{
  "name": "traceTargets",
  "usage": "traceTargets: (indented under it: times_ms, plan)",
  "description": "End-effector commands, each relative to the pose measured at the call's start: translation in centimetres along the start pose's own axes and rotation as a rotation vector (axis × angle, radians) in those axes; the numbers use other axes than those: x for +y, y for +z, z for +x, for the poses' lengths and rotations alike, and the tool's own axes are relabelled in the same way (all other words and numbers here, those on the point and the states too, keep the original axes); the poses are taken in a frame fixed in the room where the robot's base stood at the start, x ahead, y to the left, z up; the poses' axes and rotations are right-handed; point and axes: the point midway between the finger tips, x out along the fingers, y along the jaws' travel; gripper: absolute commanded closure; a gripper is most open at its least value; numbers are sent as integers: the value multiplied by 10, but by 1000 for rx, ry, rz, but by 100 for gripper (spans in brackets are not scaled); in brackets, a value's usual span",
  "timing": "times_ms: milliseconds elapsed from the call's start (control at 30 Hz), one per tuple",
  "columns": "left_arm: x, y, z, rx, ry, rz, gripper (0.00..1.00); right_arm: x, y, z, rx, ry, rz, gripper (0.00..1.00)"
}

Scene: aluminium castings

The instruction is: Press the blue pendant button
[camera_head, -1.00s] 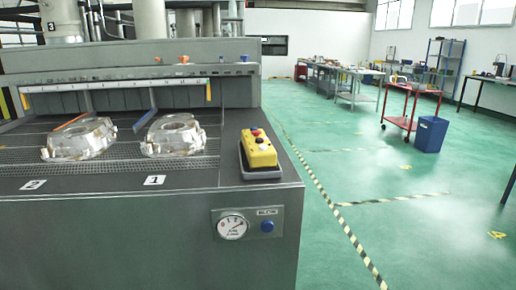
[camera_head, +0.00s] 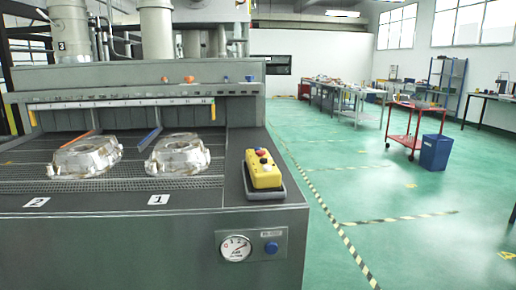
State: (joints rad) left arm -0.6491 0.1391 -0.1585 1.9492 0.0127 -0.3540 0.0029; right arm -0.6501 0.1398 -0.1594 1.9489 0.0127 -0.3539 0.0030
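The yellow pendant (camera_head: 264,176) lies on the dark right end of the machine's top, in a dark holder. On its upper face I see a red button (camera_head: 263,153), a dark one and a pale one, all small. I cannot make out a blue button on the pendant. A round blue button (camera_head: 271,247) sits on the front panel below, right of a dial gauge (camera_head: 235,248). Neither of my grippers is in view, and nothing touches the pendant.
Two metal castings, one left (camera_head: 86,157) and one right (camera_head: 179,156), lie on the mesh bed behind number plates 2 and 1. A blue knob (camera_head: 250,78) is on the ledge. A red cart (camera_head: 413,125) and blue bin (camera_head: 435,153) stand right.

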Motion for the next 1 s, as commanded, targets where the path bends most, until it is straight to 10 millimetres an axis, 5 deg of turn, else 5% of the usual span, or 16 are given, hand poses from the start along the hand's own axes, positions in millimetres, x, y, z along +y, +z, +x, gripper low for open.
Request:
traceTargets:
  times_ms: [33,200,1000]
  plan:
    - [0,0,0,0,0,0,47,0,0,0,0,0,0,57]
    - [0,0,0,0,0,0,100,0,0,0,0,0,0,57]
    - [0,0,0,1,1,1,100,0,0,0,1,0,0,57]
